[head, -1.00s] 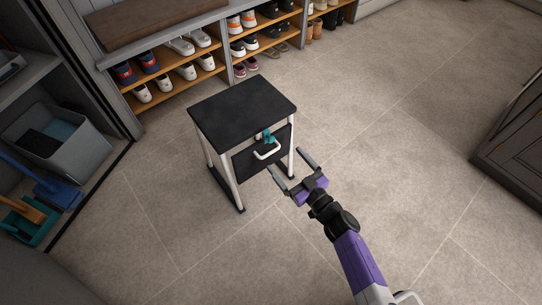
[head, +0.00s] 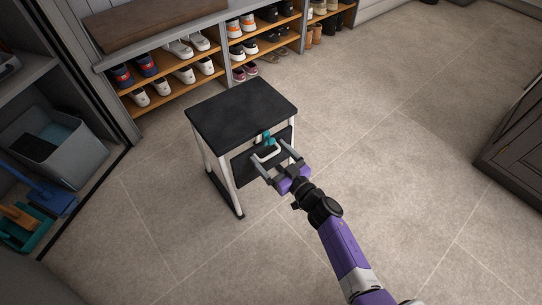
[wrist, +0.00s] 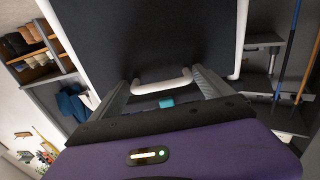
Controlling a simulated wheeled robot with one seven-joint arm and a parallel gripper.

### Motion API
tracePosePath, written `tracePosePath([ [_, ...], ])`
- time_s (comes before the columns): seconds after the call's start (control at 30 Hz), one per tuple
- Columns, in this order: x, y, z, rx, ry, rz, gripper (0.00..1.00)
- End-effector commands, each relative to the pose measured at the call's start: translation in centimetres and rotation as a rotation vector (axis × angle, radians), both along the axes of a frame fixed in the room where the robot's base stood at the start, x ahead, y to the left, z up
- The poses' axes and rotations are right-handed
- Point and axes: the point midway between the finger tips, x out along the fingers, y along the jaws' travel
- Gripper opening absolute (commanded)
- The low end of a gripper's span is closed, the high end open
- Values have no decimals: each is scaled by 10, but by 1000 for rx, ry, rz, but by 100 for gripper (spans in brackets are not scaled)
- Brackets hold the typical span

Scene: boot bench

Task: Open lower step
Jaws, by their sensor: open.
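A step stool with a black top (head: 242,108) and white legs stands on the tiled floor in the head view. Its lower step (head: 246,170) is a dark panel folded up under the top, with a white handle (head: 268,154) on its face and a teal piece (head: 267,137) just above it. My gripper (head: 273,164) is open, its fingers pointing at the stool on either side of the handle. In the wrist view the white handle (wrist: 161,85) lies between the two grey fingers, with the teal piece (wrist: 166,103) near it. I cannot tell whether the fingers touch the handle.
A shoe bench (head: 185,62) with several shoes stands behind the stool. A grey bin (head: 62,140) and a blue dustpan (head: 52,196) are at the left. A dark cabinet (head: 520,150) is at the right. The floor between is clear.

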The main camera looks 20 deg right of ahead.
Motion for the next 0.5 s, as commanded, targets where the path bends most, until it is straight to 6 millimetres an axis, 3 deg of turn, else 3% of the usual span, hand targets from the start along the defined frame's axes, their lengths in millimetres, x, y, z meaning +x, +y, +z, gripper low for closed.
tracePosePath([
  [0.2, 0, 0, 0, 0, 0, 0, 89],
  [0.5, 0, -1, 0, 0, 0, -2, 30],
])
